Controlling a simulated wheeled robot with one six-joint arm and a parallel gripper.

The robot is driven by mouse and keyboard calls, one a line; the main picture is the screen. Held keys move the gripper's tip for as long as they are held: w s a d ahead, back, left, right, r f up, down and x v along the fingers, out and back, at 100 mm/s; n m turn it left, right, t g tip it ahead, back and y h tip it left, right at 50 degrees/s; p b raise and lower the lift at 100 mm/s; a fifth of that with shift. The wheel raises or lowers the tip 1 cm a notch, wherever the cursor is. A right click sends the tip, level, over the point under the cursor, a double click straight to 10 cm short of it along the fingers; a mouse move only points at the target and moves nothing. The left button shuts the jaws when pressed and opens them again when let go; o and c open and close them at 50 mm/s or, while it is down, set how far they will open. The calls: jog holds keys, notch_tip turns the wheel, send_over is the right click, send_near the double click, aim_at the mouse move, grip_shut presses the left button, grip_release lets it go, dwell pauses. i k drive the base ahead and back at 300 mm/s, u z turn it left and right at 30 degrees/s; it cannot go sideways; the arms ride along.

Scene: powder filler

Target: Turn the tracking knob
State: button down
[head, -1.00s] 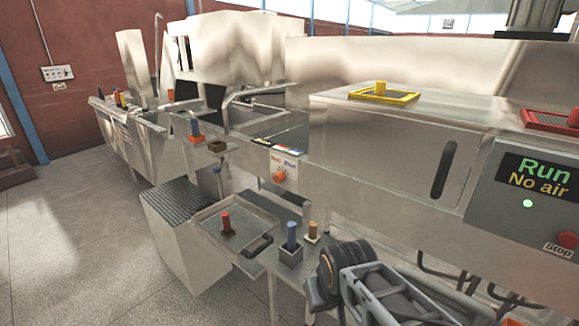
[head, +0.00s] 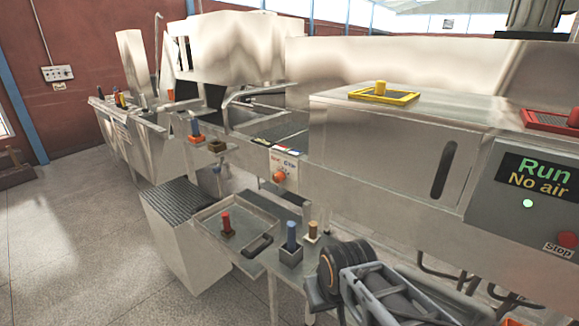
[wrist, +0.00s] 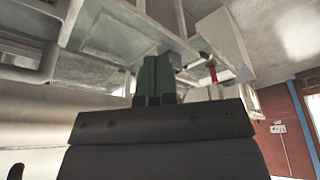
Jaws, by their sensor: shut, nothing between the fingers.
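An orange-red knob (head: 279,176) sits on a small white labelled plate on the machine's front rail, in the middle of the head view. Its lettering is too small to read, so I cannot tell if it is the tracking knob. My gripper (wrist: 156,75) shows in the wrist view as two dark green fingers, shut together and empty. The wrist picture is upside down. The gripper itself does not show in the head view, where only my arm is seen at the bottom. I cannot make out the knob in the wrist view.
A tray (head: 205,214) holds a red-topped peg (head: 226,222); the peg also shows in the wrist view (wrist: 212,74). Blue (head: 291,234) and tan (head: 312,230) pegs stand beside the tray. A control panel with a red stop button (head: 567,240) is at right. The floor at left is clear.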

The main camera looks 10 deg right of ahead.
aim_at(277, 177)
jog(key=z, duration=0.1)
jog(key=k, duration=0.4)
jog(key=u, duration=0.85)
jog(key=i, duration=1.5)
jog(key=z, duration=0.45)
